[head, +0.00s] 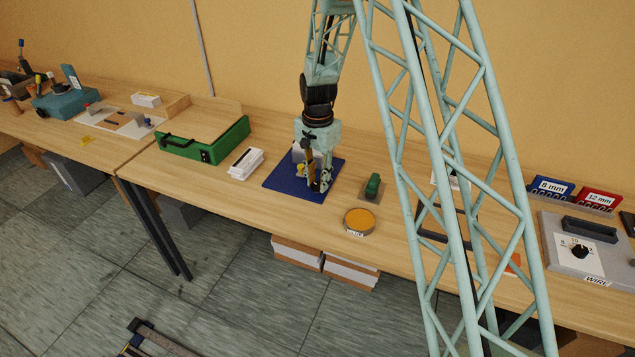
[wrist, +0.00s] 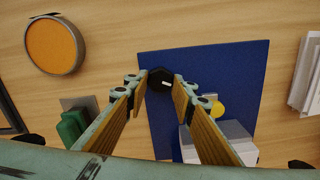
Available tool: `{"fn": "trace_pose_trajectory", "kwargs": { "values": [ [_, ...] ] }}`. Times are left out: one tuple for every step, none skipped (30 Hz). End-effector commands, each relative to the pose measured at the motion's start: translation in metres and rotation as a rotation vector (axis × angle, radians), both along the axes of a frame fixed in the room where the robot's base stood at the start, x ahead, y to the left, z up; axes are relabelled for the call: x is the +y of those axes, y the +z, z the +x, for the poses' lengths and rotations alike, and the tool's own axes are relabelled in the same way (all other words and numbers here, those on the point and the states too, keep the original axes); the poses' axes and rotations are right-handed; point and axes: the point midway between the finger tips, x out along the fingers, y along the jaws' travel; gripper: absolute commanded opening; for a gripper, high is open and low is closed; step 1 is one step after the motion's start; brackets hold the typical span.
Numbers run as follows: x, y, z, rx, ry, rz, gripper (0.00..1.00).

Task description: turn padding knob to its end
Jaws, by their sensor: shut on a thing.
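A black faceted knob (wrist: 160,77) with a small pale mark stands over the blue mat (wrist: 240,65) in the wrist view. My gripper (wrist: 161,86) has its fingertips on either side of this knob and is shut on it. No label on the knob is readable. In the head view my gripper (head: 319,186) points down at the blue mat (head: 281,188), near its front right part, and hides the knob. A grey-white block (wrist: 213,140) with a yellow round part (wrist: 217,110) is beside the fingers on the mat.
A green block on a grey plate (head: 372,186) and an orange-topped round tin (head: 359,221) stand right of the mat. White stacked cards (head: 246,163) and a green case (head: 205,140) are left. A grey WIRE panel (head: 566,262) is far right.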

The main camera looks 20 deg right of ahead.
Motion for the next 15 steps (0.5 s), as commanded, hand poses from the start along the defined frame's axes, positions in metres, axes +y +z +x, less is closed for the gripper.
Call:
{"fn": "trace_pose_trajectory", "kwargs": {
  "values": [
    [-0.0002,-0.0004,0.0001,0.000,-0.036,0.000,0.13],
    [-0.0003,-0.0003,0.0001,0.000,-0.059,0.000,0.13],
    [-0.0003,-0.0003,-0.0001,0.000,-0.091,0.000,0.13],
    [-0.0004,-0.0003,-0.0002,0.000,-0.115,0.000,0.13],
    [-0.0005,-0.0003,-0.0003,0.000,-0.139,0.000,0.13],
    [-0.0005,-0.0003,-0.0004,0.000,-0.171,0.000,0.13],
    [-0.0005,-0.0002,-0.0005,0.000,-0.195,0.000,0.13],
    [-0.0006,-0.0002,-0.0006,0.000,-0.220,0.000,0.13],
    [-0.0006,-0.0001,-0.0006,0.000,-0.252,0.000,0.13],
    [-0.0006,-0.0001,-0.0008,0.000,-0.275,0.000,0.13],
    [-0.0007,-0.0001,-0.0009,0.000,-0.299,0.000,0.13],
    [-0.0007,0.0000,-0.0009,0.000,-0.331,0.000,0.13],
    [-0.0007,0.0000,-0.0011,0.000,-0.355,0.000,0.13],
    [-0.0008,0.0000,-0.0012,0.000,-0.380,0.000,0.13],
    [-0.0008,0.0000,-0.0013,0.000,-0.412,0.000,0.13]
  ]
}}
